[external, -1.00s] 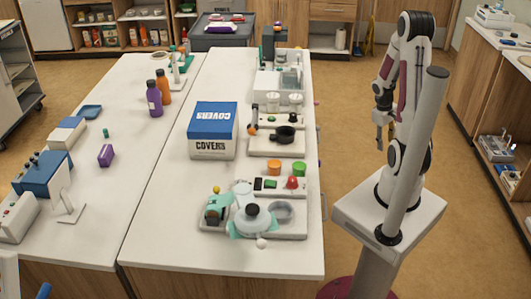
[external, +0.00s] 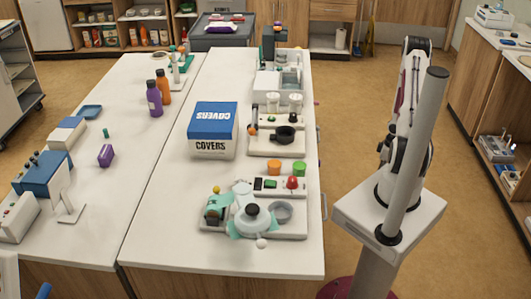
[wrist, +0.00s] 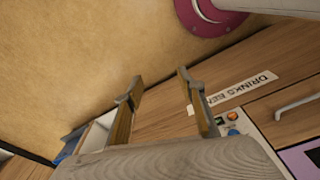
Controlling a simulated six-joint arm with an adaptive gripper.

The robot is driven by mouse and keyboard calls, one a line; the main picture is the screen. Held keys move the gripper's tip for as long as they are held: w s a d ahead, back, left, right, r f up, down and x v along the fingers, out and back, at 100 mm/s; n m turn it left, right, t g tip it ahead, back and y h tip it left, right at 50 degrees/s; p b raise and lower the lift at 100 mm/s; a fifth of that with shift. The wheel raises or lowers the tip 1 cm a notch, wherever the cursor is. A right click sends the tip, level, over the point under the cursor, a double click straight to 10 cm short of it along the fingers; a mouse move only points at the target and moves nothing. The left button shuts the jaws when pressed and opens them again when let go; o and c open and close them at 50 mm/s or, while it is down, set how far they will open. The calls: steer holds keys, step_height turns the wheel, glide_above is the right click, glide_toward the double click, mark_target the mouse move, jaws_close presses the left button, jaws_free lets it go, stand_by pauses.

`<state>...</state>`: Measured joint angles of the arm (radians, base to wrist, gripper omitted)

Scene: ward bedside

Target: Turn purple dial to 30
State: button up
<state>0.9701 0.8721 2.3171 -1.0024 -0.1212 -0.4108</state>
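I cannot make out a purple dial or a scale with 30 in either view. My gripper (wrist: 160,85) shows in the wrist view with its two fingers apart and nothing between them. It faces the tan floor and a wooden cabinet front. In the external view it is hidden behind my arm and the grey post.
A white counter (external: 160,235) fills the left and middle. Open floor lies between counter and arm.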

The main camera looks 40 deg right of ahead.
steer(key=w+a+f+n+t+y, duration=0.2)
steer(key=a+n+t+y, duration=0.1)
steer(key=a, duration=0.4)
steer(key=w+a+f+n+t+y, duration=0.3)
steer(key=a, duration=0.4)
steer(key=w+a+r+n+t+y, duration=0.2)
steer(key=r+n+t+y, duration=0.1)
steer(key=r, duration=0.4)
steer(key=w+a+r+n+t+y, duration=0.1)
steer(key=a+r+n+t+y, duration=0.1)
steer(key=r, duration=0.6)
steer(key=shift+w+a+r+n+t+y, duration=0.35)
steer(key=shift+a+n+y, duration=0.4)
steer(key=shift+n, duration=0.25)
steer(key=shift+w+a, duration=0.1)
steer(key=shift+a, duration=0.05)
steer(key=x, duration=0.7)
steer(key=shift+w+a+f, duration=0.1)
steer(key=shift+w+f, duration=0.05)
steer(key=shift+w, duration=0.05)
